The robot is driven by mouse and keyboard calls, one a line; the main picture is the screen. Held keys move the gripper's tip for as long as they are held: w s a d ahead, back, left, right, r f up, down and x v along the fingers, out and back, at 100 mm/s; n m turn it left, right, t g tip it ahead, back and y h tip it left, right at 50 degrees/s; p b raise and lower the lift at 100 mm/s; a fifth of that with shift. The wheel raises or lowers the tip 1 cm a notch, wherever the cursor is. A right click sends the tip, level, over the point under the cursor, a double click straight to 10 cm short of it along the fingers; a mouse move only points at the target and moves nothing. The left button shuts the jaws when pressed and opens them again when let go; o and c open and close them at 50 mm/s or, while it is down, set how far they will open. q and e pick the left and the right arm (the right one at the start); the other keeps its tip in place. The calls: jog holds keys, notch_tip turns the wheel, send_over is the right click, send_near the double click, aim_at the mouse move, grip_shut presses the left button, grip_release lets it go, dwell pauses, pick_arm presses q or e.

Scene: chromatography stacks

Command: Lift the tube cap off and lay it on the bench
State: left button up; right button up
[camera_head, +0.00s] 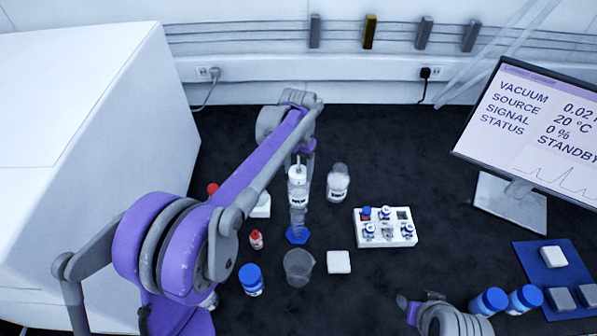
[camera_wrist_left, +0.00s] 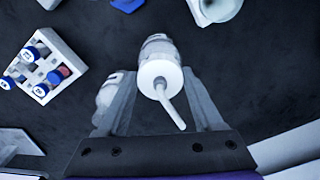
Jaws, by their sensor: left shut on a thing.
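A bottle (camera_head: 297,193) with a white tube cap (camera_head: 298,171) stands on the dark bench near the middle. In the left wrist view the cap (camera_wrist_left: 160,76) is a white disc with a thin tube poking out, and the bottle (camera_wrist_left: 158,46) shows just beyond it. The cap appears seated on the bottle; I see no gap between them. My left gripper (camera_wrist_left: 157,84) is shut on the tube cap, one finger on each side. In the head view its fingers are mostly hidden. My right gripper (camera_head: 412,308) is at the lower edge, its jaws unclear.
A second bottle (camera_head: 338,184) stands just right of the held one. A cylinder with a blue base (camera_head: 297,236) and a beaker (camera_head: 298,268) stand in front. A white vial rack (camera_head: 386,242) is to the right. Bare bench lies behind the rack.

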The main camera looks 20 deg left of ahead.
pick_arm(q)
notch_tip(320, 180, up, 9)
jog(key=shift+f, duration=0.1)
jog(key=shift+r+p, duration=0.5)
jog(key=shift+r, duration=0.2)
notch_tip(320, 180, up, 3)
jog(key=shift+r+p, duration=0.1)
jog(key=shift+p, duration=0.9)
pick_arm(e)
jog(key=r, duration=0.2)
jog(key=w+r, duration=0.1)
jog(key=r, duration=0.1)
jog(key=shift+w, duration=0.1)
